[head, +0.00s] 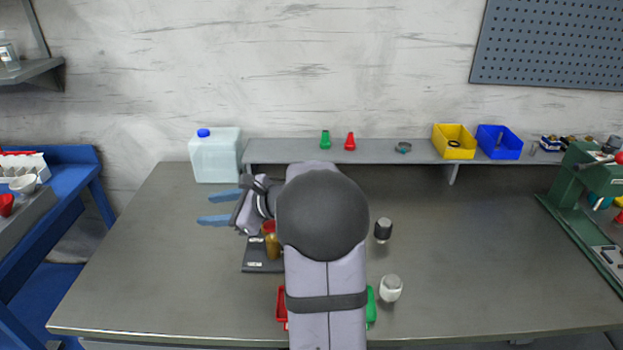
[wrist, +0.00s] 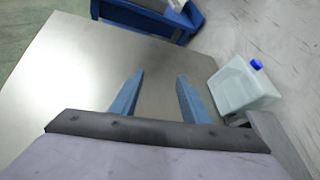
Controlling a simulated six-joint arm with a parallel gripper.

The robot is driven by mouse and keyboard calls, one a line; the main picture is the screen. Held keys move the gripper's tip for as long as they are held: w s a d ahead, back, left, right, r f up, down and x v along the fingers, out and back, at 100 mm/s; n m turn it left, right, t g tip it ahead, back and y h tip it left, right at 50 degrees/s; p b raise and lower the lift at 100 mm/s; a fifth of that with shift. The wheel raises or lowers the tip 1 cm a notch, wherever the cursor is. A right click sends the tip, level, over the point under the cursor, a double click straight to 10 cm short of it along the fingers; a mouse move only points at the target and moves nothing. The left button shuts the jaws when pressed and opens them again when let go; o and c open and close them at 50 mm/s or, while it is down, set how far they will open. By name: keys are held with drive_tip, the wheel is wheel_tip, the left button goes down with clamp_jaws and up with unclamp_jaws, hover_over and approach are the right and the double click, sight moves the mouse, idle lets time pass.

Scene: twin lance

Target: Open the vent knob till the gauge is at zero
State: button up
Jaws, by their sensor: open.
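My gripper (head: 205,206) is open and empty, its blue fingers pointing left above the left part of the bench. It also shows open in the wrist view (wrist: 160,76), with only bare bench top between the fingers. A dark base plate (head: 258,266) lies on the bench just right of and below the gripper in the head view. A brass-coloured body (head: 273,246) with a red part (head: 268,227) on top stands on it. My arm hides its right side. I cannot tell whether the red part is the vent knob. No gauge face can be made out.
A translucent jug (head: 216,158) with a blue cap stands beyond the gripper, also in the wrist view (wrist: 240,88). Two small jars (head: 383,230) (head: 391,288) stand right of my arm. Red (head: 282,305) and green (head: 371,308) trays are partly hidden. A grey shelf (head: 290,152) runs behind.

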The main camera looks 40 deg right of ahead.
drive_tip(key=s+d+m+t+h+p, duration=0.2)
drive_tip(key=d+m+h, duration=0.45)
drive_tip(key=d, duration=1.05)
drive_tip(key=shift+s+d+f+m+g+h, duration=0.35)
drive_tip(key=shift+s+d+f+m+h, duration=1)
drive_tip(key=shift+s+d, duration=2.3)
drive_tip(key=shift+s+d+f+m+g+h, duration=0.3)
drive_tip(key=shift+s+d+m+h, duration=0.5)
drive_tip(key=shift+s+d+m, duration=2.05)
drive_tip(key=shift+n, duration=0.85)
drive_tip(key=shift+w+d+f+p, duration=0.45)
drive_tip(key=shift+w+d, duration=0.15)
drive_tip(key=shift+w, duration=0.15)
drive_tip(key=shift+w+d+f+p, duration=0.4)
drive_tip(key=shift+w+d, duration=0.25)
drive_tip(key=shift+w, duration=0.05)
drive_tip(key=shift+w+d+f+p, duration=0.45)
drive_tip(key=shift+w+d, duration=0.15)
drive_tip(key=shift+w, duration=0.15)
drive_tip(key=c, duration=1.1)
